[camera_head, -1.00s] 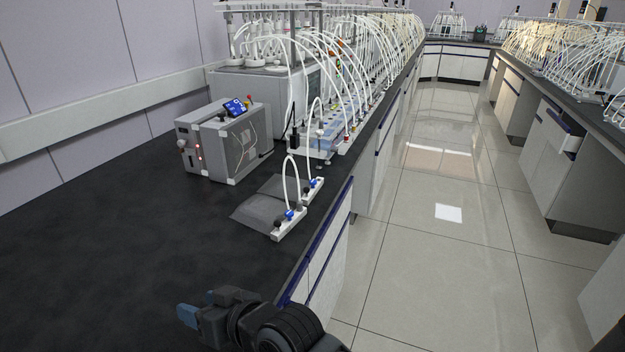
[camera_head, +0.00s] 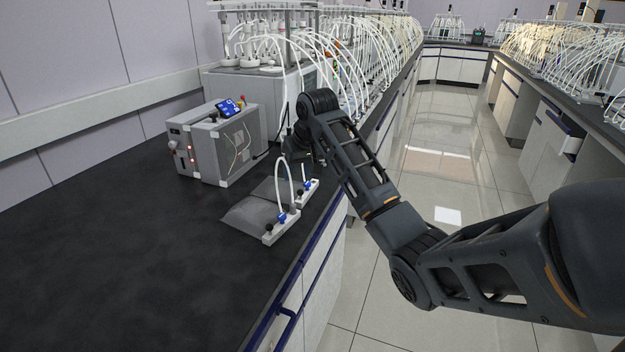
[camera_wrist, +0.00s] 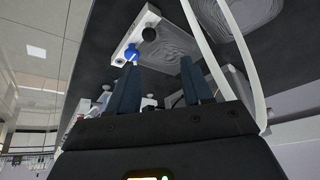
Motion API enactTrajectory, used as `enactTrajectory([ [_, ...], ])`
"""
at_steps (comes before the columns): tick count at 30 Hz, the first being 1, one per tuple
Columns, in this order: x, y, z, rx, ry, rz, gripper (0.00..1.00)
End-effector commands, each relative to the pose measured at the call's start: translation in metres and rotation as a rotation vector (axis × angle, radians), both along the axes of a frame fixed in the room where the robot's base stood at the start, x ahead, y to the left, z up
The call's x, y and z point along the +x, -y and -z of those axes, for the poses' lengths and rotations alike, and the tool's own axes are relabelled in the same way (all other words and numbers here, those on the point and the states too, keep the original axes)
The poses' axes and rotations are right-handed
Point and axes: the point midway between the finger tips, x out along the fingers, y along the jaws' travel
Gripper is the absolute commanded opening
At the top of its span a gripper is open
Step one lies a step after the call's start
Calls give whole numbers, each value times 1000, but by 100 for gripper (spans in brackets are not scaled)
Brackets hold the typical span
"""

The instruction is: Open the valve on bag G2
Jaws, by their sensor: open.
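Two flat grey bags lie on the black bench, a nearer one (camera_head: 247,217) and a farther one (camera_head: 268,188). Each has a white end strip with a blue valve, the nearer valve (camera_head: 282,218) and the farther valve (camera_head: 302,191). I see no readable label telling which is G2. In the wrist view, my gripper (camera_wrist: 161,85) is open with nothing between its fingers. A white strip (camera_wrist: 128,41) with a blue valve (camera_wrist: 132,53) and black knob (camera_wrist: 149,34) appears beyond the left fingertip, seemingly apart from it. In the head view my gripper is mostly hidden near the farther bag.
A grey box instrument (camera_head: 215,145) with a small screen stands behind the bags. White tubes arch up from the strips; one tube (camera_wrist: 240,55) passes by the right finger. Racks of tubing line the bench beyond. The bench's near left is clear.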

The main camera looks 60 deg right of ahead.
Motion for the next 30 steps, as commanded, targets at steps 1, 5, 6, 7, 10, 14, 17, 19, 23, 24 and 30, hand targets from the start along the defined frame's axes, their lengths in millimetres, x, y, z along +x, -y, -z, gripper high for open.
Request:
enactTrajectory([
  [1,-8,13,-7,-1,-26,20,50],
  [5,-20,28,-15,6,-67,44,50],
  [6,-21,29,-14,7,-72,47,50],
  [7,-21,30,-13,8,-73,48,50],
  [10,-18,32,-4,9,-75,47,50],
  [14,-13,37,14,9,-74,48,50],
  [17,-8,41,29,9,-74,48,50],
  [19,-5,43,37,8,-74,48,50],
  [23,-1,46,49,7,-73,47,50],
  [24,0,47,52,6,-72,48,50],
  [30,1,48,56,5,-72,47,50],
])
